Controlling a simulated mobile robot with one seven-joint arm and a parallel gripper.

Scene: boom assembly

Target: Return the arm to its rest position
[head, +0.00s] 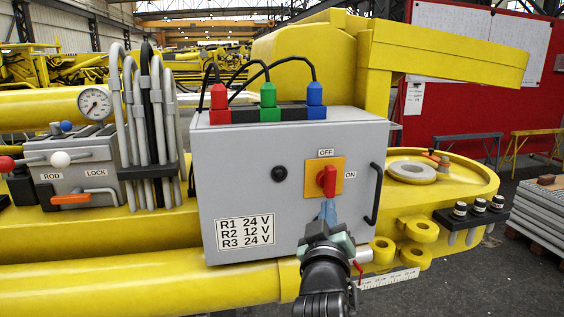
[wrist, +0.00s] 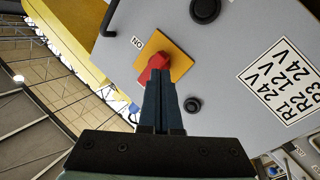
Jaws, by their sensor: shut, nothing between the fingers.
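My gripper (head: 327,212) is in front of the grey control box (head: 235,180), just below the red rotary switch (head: 327,181) on its yellow plate. The switch handle stands upright, toward the OFF label, with ON at the right. In the wrist view my gripper (wrist: 163,80) is shut and empty, its tips overlapping the lower part of the red switch (wrist: 153,66). I cannot tell whether the fingertips touch the switch. The rest of my arm comes in from the bottom of the head view.
Red, green and blue connectors (head: 268,100) with black cables sit on top of the box. A black handle (head: 374,193) is at its right side. A gauge (head: 95,103), hoses (head: 150,120) and a lever panel (head: 75,180) stand left. The yellow boom (head: 150,283) runs beneath.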

